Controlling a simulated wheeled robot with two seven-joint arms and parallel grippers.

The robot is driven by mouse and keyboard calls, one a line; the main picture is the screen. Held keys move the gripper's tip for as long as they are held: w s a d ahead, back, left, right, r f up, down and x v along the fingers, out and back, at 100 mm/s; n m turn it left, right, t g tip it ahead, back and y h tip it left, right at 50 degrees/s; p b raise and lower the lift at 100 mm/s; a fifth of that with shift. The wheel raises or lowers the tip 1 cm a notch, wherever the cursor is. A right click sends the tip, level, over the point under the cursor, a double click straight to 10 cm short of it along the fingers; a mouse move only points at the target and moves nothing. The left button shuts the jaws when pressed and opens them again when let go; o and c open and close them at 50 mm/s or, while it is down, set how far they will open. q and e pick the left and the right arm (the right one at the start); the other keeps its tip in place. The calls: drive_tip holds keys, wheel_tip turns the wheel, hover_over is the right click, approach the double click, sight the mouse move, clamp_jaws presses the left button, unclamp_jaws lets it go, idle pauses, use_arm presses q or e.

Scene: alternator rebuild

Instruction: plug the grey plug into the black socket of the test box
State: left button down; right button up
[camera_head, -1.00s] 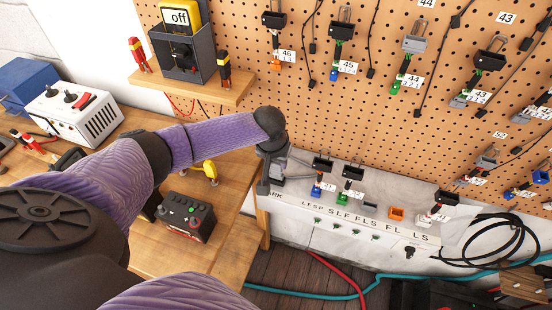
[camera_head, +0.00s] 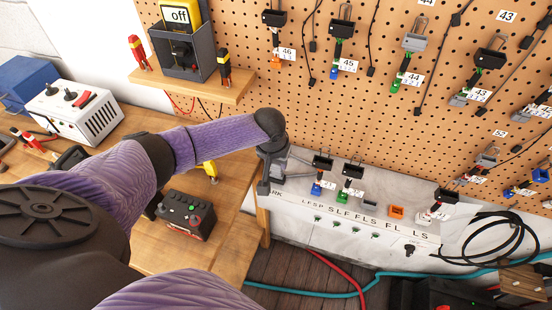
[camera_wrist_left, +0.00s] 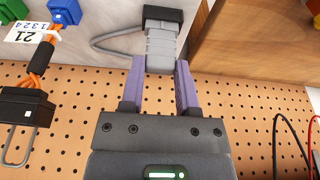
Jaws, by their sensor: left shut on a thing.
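My left gripper (camera_head: 272,166) is at the end of the purple arm, in front of the pegboard and by the left end of the white labelled box. In the left wrist view its two purple fingers (camera_wrist_left: 160,68) are shut on the grey plug (camera_wrist_left: 161,46), which has a black end pointing away from the palm. In the head view the plug is too small to make out clearly. The white labelled box (camera_head: 340,232) has a row of small green sockets and one black socket (camera_head: 410,250) near its right end. The plug is well apart from that socket. My right gripper is not in view.
A pegboard (camera_head: 400,125) with hanging connectors and cables rises behind. A wooden shelf (camera_head: 230,92) holds a grey-and-yellow meter. A black battery-like box (camera_head: 186,214) stands on the wooden bench. Coiled black cable (camera_head: 490,240) lies at the right end of the white box.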

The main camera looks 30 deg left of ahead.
use_arm(q)
drive_tip(key=shift+f, duration=0.1)
drive_tip(key=shift+c, duration=1.3)
unclamp_jaws()
drive_tip(key=p+v, duration=0.3)
drive_tip(key=v, duration=0.7)
